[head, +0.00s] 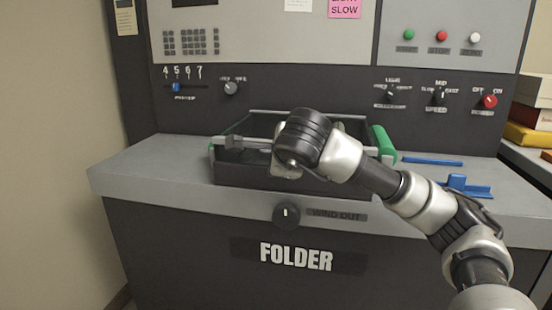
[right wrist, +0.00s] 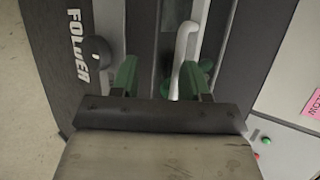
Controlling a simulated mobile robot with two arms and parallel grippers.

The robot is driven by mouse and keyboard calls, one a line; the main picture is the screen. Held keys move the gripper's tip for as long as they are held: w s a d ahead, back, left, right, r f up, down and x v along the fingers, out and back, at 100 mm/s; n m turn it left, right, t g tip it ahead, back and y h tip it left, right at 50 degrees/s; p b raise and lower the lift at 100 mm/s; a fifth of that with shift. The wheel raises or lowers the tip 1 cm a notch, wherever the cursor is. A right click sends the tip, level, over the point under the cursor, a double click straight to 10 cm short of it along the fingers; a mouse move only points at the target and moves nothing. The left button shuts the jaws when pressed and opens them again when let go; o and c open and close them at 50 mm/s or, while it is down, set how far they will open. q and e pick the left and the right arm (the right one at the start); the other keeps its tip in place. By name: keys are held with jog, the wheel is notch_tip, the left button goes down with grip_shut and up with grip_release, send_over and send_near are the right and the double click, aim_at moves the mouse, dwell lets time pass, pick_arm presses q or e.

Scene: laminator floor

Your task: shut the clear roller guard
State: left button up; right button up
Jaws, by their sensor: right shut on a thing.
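The roller unit is a dark open-topped box (head: 232,170) on the folder's grey ledge, with a green end piece (head: 383,145) at its right. The clear roller guard is hard to make out; a pale bar (head: 258,144) across the front of the box seems to be part of it. My right gripper (head: 287,168) reaches in from the right, low over the box's front, and hides its middle. In the right wrist view its fingers (right wrist: 160,78) are around something at the unit; the gripped part is not clear. A white curved piece (right wrist: 185,45) lies beyond them. My left gripper is out of view.
A round knob (head: 287,215) sits on the front below the box. Blue parts (head: 465,187) lie on the ledge to the right. The control panel (head: 300,85) stands behind. The ledge's left end (head: 135,170) is clear.

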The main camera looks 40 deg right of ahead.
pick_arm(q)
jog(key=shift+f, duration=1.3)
pick_arm(e)
jog(key=v, duration=0.8)
jog(key=shift+s+r, duration=0.2)
jog(key=shift+r, duration=0.1)
jog(key=shift+a, duration=0.1)
